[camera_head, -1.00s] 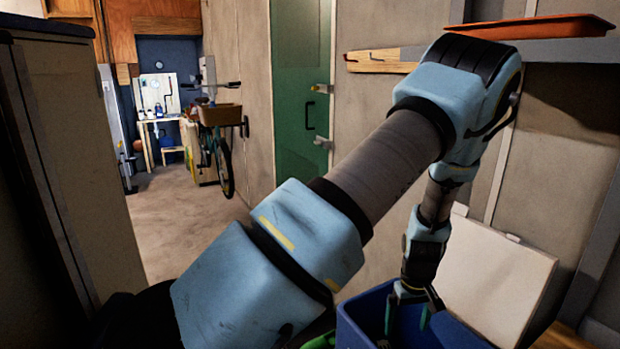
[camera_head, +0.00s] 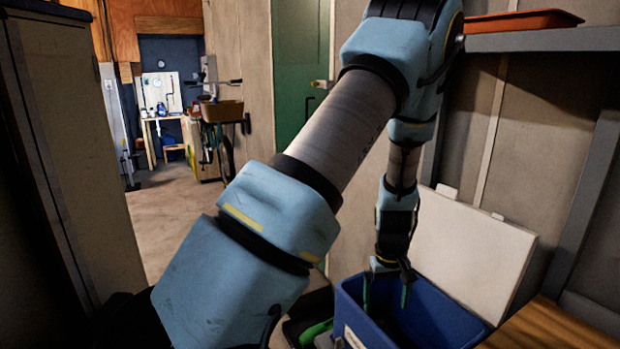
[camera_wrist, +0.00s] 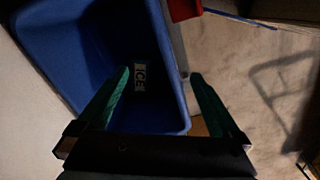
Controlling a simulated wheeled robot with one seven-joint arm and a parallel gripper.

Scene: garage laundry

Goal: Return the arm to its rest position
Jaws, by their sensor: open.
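My arm reaches up and across the middle of the head view, then bends down on the right. My gripper (camera_head: 386,296) points downward at the blue ice cooler (camera_head: 440,308), near its left rim. The two green fingers are spread with nothing between them. The wrist view also shows the open gripper (camera_wrist: 160,74). There the left finger overlaps the inside of the cooler (camera_wrist: 62,48), and the right finger lies past its rim. A label reading "ICE" shows in the cooler. How high the fingertips are above the rim is hard to tell.
A white lid (camera_head: 470,245) stands open behind the cooler. A wall shelf (camera_head: 560,40) with an orange tray (camera_head: 525,20) is close to my arm at upper right. A wooden surface (camera_head: 560,325) is at lower right. A tall cabinet (camera_head: 70,160) stands left. Open floor (camera_head: 185,210) lies beyond.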

